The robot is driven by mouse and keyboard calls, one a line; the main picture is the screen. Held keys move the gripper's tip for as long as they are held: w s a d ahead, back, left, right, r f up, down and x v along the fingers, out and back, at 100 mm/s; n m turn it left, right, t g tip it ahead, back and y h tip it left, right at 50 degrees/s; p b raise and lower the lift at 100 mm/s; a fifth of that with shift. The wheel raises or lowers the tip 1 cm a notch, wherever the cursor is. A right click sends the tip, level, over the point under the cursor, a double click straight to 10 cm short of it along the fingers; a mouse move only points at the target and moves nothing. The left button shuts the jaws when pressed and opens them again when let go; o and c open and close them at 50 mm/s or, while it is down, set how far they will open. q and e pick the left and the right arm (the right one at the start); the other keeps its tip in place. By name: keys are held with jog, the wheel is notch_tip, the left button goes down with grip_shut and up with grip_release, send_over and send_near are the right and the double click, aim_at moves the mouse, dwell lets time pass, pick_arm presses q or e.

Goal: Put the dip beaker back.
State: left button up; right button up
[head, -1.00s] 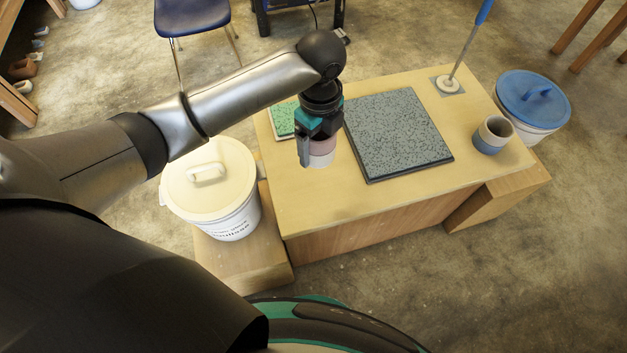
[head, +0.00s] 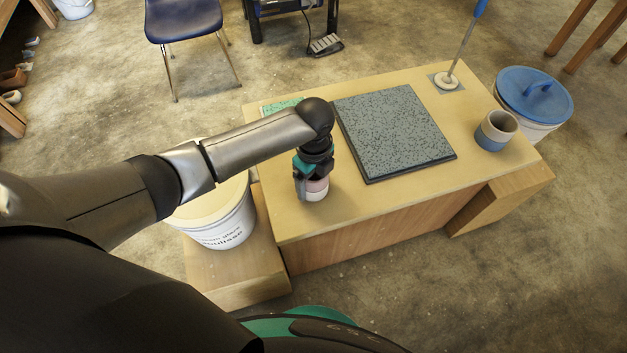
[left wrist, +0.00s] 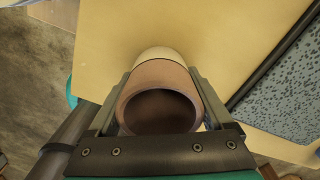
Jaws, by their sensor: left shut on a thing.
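A small beaker (head: 315,191), pinkish above and white below, is held upright by my left gripper (head: 311,176) over the left front part of the wooden table. In the left wrist view the beaker (left wrist: 158,75) stands between the two fingers, its round dark mouth towards the camera and its pale lower end away. My left gripper is shut on its sides. I cannot tell whether the beaker touches the tabletop. My right gripper is not in view.
A grey speckled slab (head: 393,132) lies right of the beaker on the table (head: 340,215). A grey-blue cup (head: 495,131) and a blue-handled rod on a disc (head: 447,80) stand farther right. A white tub (head: 225,222) is at the left, a blue-lidded tub (head: 535,95) at the right.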

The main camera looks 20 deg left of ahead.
pick_arm(q)
jog(key=shift+r, duration=0.1)
jog(key=shift+f, duration=0.2)
jog(key=o, duration=1.3)
jog(key=shift+o, duration=0.2)
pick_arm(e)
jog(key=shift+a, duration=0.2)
pick_arm(q)
jog(key=shift+r, duration=0.1)
jog(key=shift+r, duration=0.4)
notch_tip(320, 180, up, 11)
jog(key=p, duration=0.4)
jog(key=shift+r, duration=0.2)
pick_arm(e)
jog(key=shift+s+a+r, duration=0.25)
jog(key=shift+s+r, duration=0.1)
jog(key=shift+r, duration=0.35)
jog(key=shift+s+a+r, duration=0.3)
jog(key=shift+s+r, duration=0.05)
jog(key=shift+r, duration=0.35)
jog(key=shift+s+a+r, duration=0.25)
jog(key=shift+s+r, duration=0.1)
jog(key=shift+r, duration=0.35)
